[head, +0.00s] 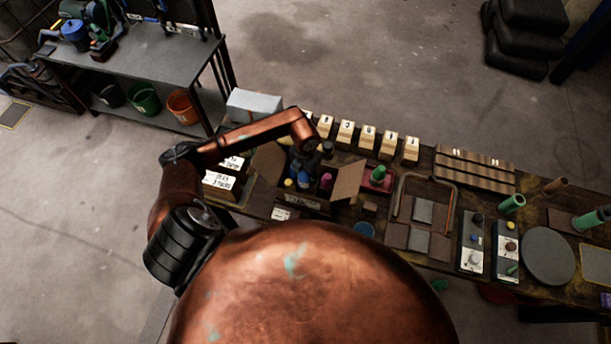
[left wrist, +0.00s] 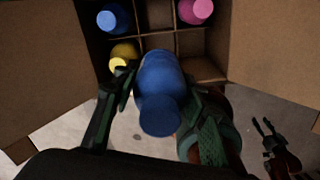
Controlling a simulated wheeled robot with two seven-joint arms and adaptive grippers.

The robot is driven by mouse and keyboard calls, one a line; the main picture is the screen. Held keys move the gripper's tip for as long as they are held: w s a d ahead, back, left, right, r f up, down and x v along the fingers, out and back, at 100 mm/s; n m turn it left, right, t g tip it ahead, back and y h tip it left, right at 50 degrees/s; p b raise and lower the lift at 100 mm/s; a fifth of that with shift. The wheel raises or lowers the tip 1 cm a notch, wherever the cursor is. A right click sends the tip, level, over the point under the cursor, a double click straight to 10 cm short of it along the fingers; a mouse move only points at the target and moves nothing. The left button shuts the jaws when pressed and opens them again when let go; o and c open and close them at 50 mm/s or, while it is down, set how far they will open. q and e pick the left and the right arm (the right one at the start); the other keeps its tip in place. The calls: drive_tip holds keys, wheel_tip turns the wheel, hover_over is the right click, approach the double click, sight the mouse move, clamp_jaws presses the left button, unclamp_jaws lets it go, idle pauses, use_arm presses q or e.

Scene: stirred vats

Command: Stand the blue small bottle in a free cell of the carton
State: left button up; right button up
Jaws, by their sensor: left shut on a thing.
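My left gripper (left wrist: 150,110) is shut on a blue small bottle (left wrist: 158,75), with its round blue end facing the wrist camera. In that view the bottle overlaps the near edge of the open carton (left wrist: 250,45); its lower end is hidden. The carton has dividers and holds another blue bottle (left wrist: 113,18), a yellow bottle (left wrist: 122,54) and a pink bottle (left wrist: 196,11). The top middle cell (left wrist: 159,14) and a right cell (left wrist: 203,69) look empty. In the head view my left gripper (head: 302,172) is over the carton (head: 302,202). My right gripper (left wrist: 262,126) shows small, fingers apart.
The carton's flaps stand open, one on the right (head: 348,181). A red tray (head: 377,181) with a green-topped item stands beside it. Numbered blocks (head: 367,138) line the table's back. White-labelled boxes (head: 222,181) are at left. Control boxes (head: 472,245) stand farther right.

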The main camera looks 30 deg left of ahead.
use_arm(q)
drive_tip(key=shift+f, duration=0.1)
drive_tip(key=shift+f+b, duration=1.1)
drive_tip(key=shift+f, duration=0.15)
drive_tip(key=shift+f, duration=0.15)
drive_tip(key=shift+f+b, duration=0.65)
drive_tip(key=shift+f, duration=0.15)
drive_tip(key=shift+f, duration=0.2)
drive_tip(key=shift+f+b, duration=0.7)
drive_tip(key=shift+b, duration=0.15)
